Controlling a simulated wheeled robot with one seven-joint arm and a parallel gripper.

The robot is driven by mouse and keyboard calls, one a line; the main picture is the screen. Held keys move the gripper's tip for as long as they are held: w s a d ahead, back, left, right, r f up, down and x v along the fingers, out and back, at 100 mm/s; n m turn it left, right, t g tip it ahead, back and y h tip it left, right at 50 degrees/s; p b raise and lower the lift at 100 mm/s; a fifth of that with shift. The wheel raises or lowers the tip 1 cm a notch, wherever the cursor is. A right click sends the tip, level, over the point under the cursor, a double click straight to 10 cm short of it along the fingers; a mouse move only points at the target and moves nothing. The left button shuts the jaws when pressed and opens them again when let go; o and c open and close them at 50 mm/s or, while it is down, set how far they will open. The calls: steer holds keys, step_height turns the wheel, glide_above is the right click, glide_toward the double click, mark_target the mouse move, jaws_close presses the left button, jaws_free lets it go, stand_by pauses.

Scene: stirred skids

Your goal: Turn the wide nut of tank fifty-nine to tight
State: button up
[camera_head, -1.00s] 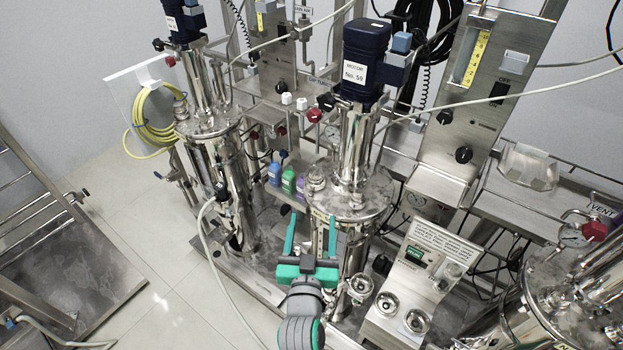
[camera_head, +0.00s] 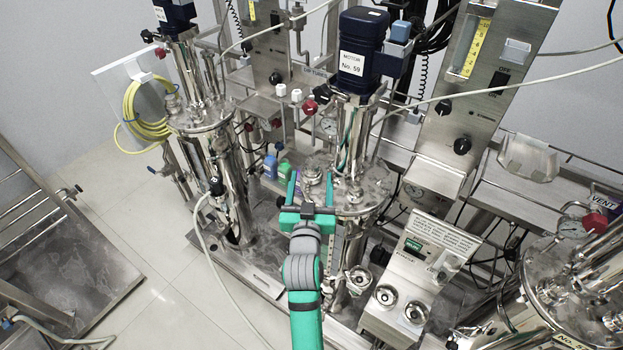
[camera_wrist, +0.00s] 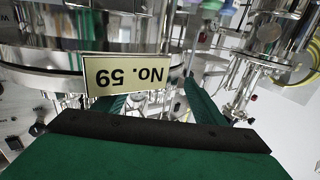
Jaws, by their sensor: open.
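Tank fifty-nine is the steel tank (camera_head: 370,200) in the middle of the head view, under a blue motor (camera_head: 358,50) marked No. 59. A shiny round fitting (camera_head: 312,172) stands at the left of its lid; I cannot tell surely whether it is the wide nut. My gripper (camera_head: 312,183) is open at the tank's left front. Its green fingers appear either side of the fitting in the head view; I cannot see contact. In the wrist view a No. 59 plate (camera_wrist: 127,74) shows upside down beyond my open gripper (camera_wrist: 150,92).
A similar tank (camera_head: 205,120) stands to the left and another (camera_head: 570,280) at the lower right. A control box (camera_head: 430,250) with round knobs is right of my arm. Blue and green bottles (camera_head: 278,168) stand behind. White hoses cross the scene.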

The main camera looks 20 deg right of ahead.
steer(key=shift+w+d, duration=0.2)
steer(key=shift+w, duration=0.35)
steer(key=c, duration=1.1)
steer(key=shift+o, duration=0.2)
